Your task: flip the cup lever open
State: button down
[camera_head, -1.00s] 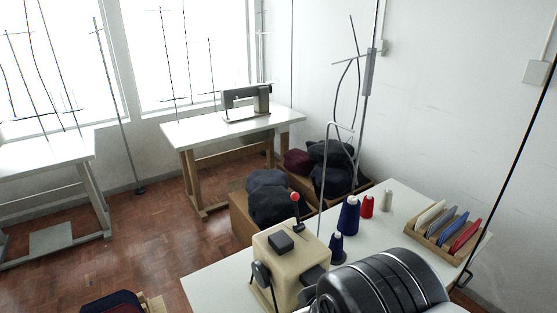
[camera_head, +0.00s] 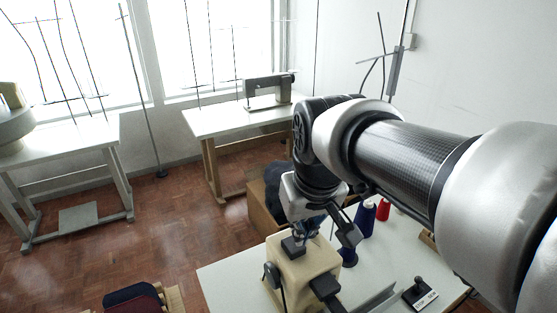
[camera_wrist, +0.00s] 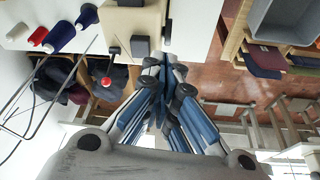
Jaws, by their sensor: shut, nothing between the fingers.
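The cream buttonhole machine (camera_head: 306,270) stands on the white table, with a black block (camera_head: 293,246) on top. The wrist view also shows the machine (camera_wrist: 125,18) and its block (camera_wrist: 140,47). A short dark lever with a red ball knob (camera_wrist: 106,81) stands out from the machine there; in the head view my arm hides it. I cannot tell for sure that it is the cup lever. My gripper (camera_wrist: 163,66) is shut and empty, pointing down above the machine top. In the wrist view its fingertips lie right of the red knob, apart from it.
Thread cones, blue (camera_head: 364,218) and red (camera_head: 382,208), stand right of the machine. A small black-knobbed device with a white label (camera_head: 420,293) lies on the table at right. A sewing machine (camera_head: 268,90) stands on the back table. The floor at left is mostly clear.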

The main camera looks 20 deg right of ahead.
jog(key=w+d+r+g+p, duration=0.1)
jog(key=w+d+r+p, duration=0.15)
jog(key=w, duration=0.45)
jog(key=w+d+r+p, duration=0.1)
jog(key=w+d+p, duration=0.15)
jog(key=w, duration=0.45)
jog(key=w+d+f+p, duration=0.3)
jog(key=w, duration=0.3)
jog(key=w+d+f+g+p, duration=0.1)
jog(key=w+d+f+p, duration=0.2)
jog(key=w, duration=0.3)
jog(key=shift+w+f, duration=0.3)
jog(key=shift+f, duration=0.05)
notch_tip(320, 180, down, 10)
jog(key=w+b, duration=0.1)
jog(key=s, duration=0.1)
jog(key=s+r, duration=0.1)
jog(key=s, duration=0.1)
jog(key=shift+s+d, duration=0.15)
jog(key=shift+s, duration=0.1)
jog(key=shift+f+b, duration=0.1)
jog(key=shift+b, duration=0.45)
